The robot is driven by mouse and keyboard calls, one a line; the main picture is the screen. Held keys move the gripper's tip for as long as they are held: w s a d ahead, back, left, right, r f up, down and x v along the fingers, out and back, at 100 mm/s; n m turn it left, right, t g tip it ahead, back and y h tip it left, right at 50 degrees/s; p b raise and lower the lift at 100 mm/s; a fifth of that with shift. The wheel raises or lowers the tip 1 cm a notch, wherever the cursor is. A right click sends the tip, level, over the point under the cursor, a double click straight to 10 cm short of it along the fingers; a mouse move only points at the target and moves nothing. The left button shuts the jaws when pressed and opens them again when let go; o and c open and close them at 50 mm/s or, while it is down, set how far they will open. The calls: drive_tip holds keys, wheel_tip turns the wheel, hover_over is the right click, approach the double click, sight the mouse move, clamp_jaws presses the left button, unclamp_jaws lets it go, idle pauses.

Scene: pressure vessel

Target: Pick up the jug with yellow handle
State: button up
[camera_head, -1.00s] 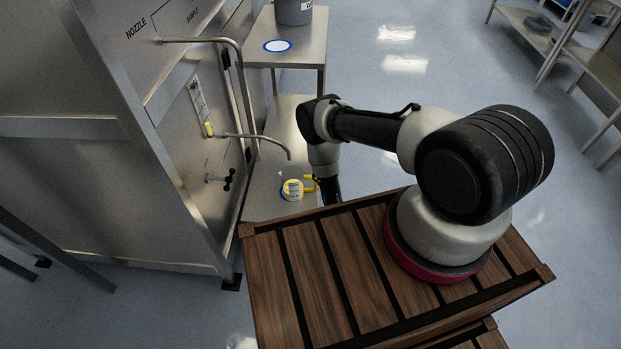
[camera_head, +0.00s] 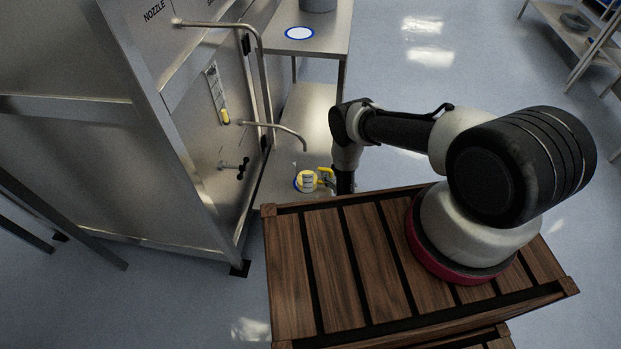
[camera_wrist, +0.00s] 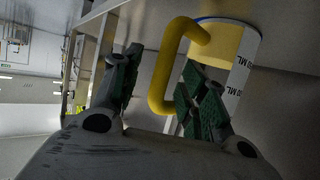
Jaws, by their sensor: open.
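The jug (camera_head: 306,181) is clear with yellow contents or body and a yellow handle (camera_head: 326,176). It stands upright on a steel shelf beside the vessel. In the wrist view the jug (camera_wrist: 226,42) is at the upper right, with a white label reading "ML". Its handle (camera_wrist: 158,70) lies between the two green-padded fingers of my gripper (camera_wrist: 162,72). The fingers are apart, and I see no clear grip on the handle. In the head view the fingers are mostly hidden behind my arm and the wooden deck.
A bent steel spout (camera_head: 280,128) reaches out above the jug from the vessel wall (camera_head: 200,150). A black-handled valve (camera_head: 236,168) is to the left. A higher steel table (camera_head: 330,40) behind holds a blue-rimmed disc (camera_head: 299,32) and a grey container.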

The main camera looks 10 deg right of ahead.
drive_tip(key=shift+w+a+f, duration=0.15)
drive_tip(key=shift+w, duration=0.25)
drive_tip(key=shift+c, duration=0.4)
clamp_jaws()
drive_tip(key=shift+r, duration=0.2)
